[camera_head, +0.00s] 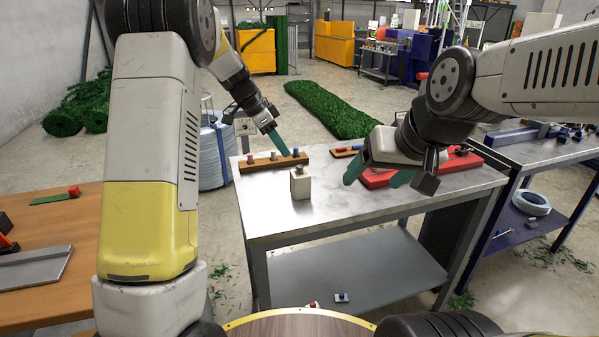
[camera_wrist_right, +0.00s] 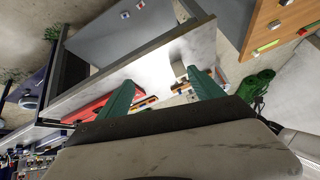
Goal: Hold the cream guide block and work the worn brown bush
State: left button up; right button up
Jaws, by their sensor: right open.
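The cream guide block (camera_head: 300,185) stands upright near the table's left front, with a small brownish piece at its top; I cannot tell whether this is the worn brown bush. The block also shows between the fingers in the right wrist view (camera_wrist_right: 179,70). My left gripper (camera_head: 281,146) points down with green fingers just above the wooden rack, behind the block; its finger gap is not clear. My right gripper (camera_head: 376,178) is open and empty above the table, to the right of the block. Its green fingers are spread wide in the right wrist view (camera_wrist_right: 160,79).
A wooden rack (camera_head: 262,166) with several small coloured pieces lies behind the block. A red tray (camera_head: 378,180) lies under and behind my right gripper. The table's front middle (camera_head: 345,205) is clear. An orange-brown workbench (camera_head: 75,225) stands at the left.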

jog(key=w+a+f+t, duration=0.1)
jog(key=w+f, duration=0.1)
jog(key=w, duration=0.4)
jog(key=w+a+f+t, duration=0.1)
jog(key=w+f, duration=0.2)
jog(key=w, duration=0.3)
jog(key=n+t+y, duration=0.1)
jog(key=n+t, duration=0.1)
jog(key=t, duration=0.1)
send_near(303, 189)
notch_tip(303, 189, up, 4)
jog(key=w+d, duration=0.3)
jog(key=a+f, duration=0.1)
jog(key=f, duration=0.1)
jog(key=w+a+f+t, duration=0.1)
jog(key=f, duration=0.2)
jog(key=a+f+t+y, duration=0.1)
jog(key=a+f, duration=0.1)
jog(key=shift+w+f+n, duration=0.15)
jog(key=shift+f+n, duration=0.05)
jog(key=shift+n, duration=0.2)
jog(key=x, duration=0.7)
jog(key=shift+w+a, duration=0.1)
jog(key=shift+w, duration=0.15)
jog(key=c, duration=1.7)
jog(key=shift+o, duration=0.2)
